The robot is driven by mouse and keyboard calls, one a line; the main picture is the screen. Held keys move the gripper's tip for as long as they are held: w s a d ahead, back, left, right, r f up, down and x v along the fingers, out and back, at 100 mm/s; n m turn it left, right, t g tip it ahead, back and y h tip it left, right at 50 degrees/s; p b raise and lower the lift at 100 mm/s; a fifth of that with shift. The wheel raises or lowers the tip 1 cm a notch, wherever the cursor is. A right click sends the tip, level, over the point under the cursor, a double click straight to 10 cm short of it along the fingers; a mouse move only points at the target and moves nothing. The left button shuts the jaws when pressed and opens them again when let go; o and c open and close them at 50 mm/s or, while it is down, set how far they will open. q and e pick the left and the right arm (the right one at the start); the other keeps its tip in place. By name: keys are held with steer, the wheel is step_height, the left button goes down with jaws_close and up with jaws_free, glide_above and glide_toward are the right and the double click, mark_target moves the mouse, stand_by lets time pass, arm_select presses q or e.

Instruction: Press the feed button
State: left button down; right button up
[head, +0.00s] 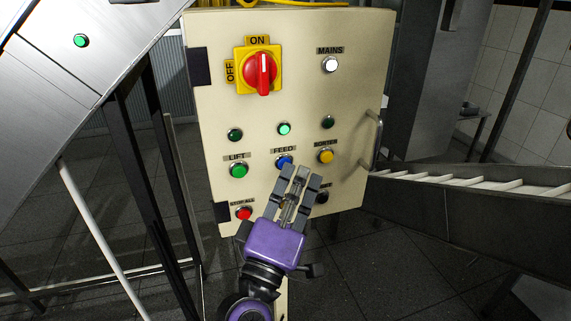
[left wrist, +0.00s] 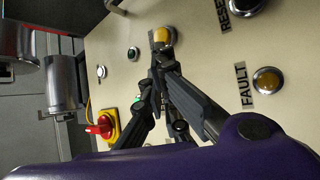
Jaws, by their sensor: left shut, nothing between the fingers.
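The feed button (head: 284,161) is a round blue push button under the FEED label (head: 284,150) on a cream control panel (head: 215,110). My left gripper (head: 303,171) is shut and empty, with its fingertips just below and right of the blue button in the head view, covering its lower edge. I cannot tell whether they touch the panel. In the left wrist view the left gripper (left wrist: 160,65) reaches toward the panel, its tips close to a yellow button (left wrist: 162,36). The blue button is hidden there. My right gripper is not in view.
The green lift button (head: 239,171) and yellow button (head: 325,156) flank the feed button. A red stop button (head: 244,213) sits lower left. The red rotary switch (head: 262,73) points to ON. A green lamp (head: 284,129) above FEED is lit. A handle (head: 376,140) projects at right.

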arm_select(q)
steer(key=shift+r, duration=0.1)
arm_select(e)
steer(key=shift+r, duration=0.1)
arm_select(q)
steer(key=shift+s, duration=0.25)
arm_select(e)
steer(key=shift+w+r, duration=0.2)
arm_select(q)
steer(key=shift+s, duration=0.1)
steer(key=s, duration=0.2)
steer(key=s+d, duration=0.1)
steer(key=s+d+p, duration=0.1)
steer(key=s, duration=0.1)
steer(key=shift+s, duration=0.3)
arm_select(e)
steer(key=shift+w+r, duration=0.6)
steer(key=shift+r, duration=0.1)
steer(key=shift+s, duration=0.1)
